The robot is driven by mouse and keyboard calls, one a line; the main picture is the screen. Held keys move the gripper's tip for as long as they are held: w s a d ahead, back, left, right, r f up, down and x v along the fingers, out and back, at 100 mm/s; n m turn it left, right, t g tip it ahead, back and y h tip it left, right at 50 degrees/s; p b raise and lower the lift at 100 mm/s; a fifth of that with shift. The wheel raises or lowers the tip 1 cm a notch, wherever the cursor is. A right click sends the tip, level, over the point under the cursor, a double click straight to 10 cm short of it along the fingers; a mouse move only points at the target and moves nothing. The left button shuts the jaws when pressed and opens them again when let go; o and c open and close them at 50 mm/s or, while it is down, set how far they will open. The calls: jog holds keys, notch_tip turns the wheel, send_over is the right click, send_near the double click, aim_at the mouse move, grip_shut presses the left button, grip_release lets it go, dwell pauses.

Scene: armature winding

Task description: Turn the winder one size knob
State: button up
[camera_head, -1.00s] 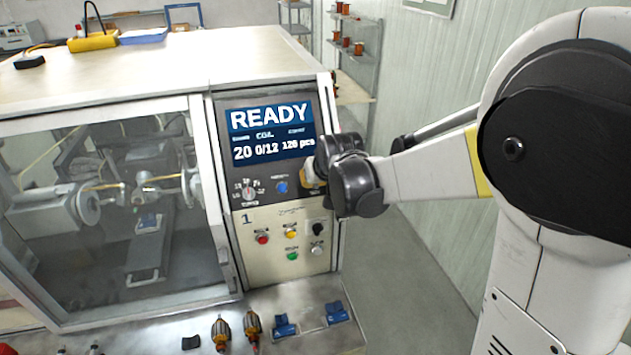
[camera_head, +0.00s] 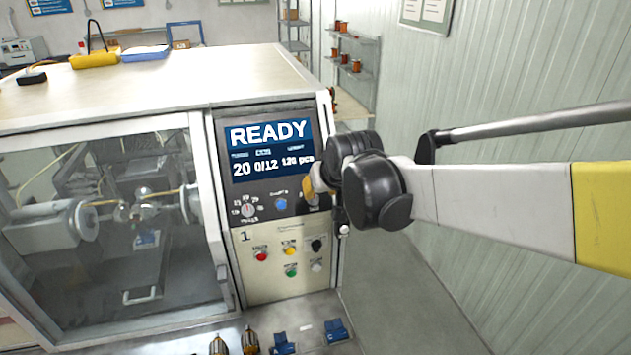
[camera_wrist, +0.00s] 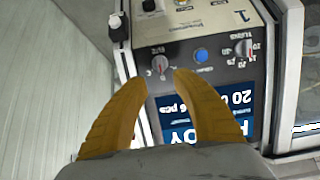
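The control panel of winder one (camera_head: 285,265) carries a "1" mark and a screen reading READY. In the wrist view, upside down, the size knob (camera_wrist: 161,65) is a small round knob with a pale face and some red, left of a blue button (camera_wrist: 200,55). My gripper (camera_wrist: 160,79) is open, its yellow fingers apart on either side of the knob's near edge. I cannot tell whether they touch it. In the head view my gripper (camera_head: 309,189) is at the panel's right edge and hides the size knob.
A turns knob (camera_head: 248,208) sits at the panel's left. Red (camera_head: 261,256), yellow (camera_head: 289,247) and green (camera_head: 291,270) buttons and a black switch (camera_head: 317,245) lie below. A glass door (camera_head: 110,220) is on the left; open floor (camera_head: 400,310) is on the right.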

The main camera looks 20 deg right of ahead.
jog(key=v, duration=0.3)
jog(key=shift+s+r, duration=0.1)
jog(key=s+f+b, duration=0.7)
jog(key=f+b, duration=0.4)
jog(key=f, duration=0.2)
jog(key=s+f+g+b, duration=0.1)
jog(key=s+f+b, duration=0.6)
jog(key=f+b, duration=0.4)
jog(key=s+f+b, duration=0.7)
jog(key=f+b, duration=0.5)
jog(key=f, duration=0.3)
jog(key=shift+s, duration=0.4)
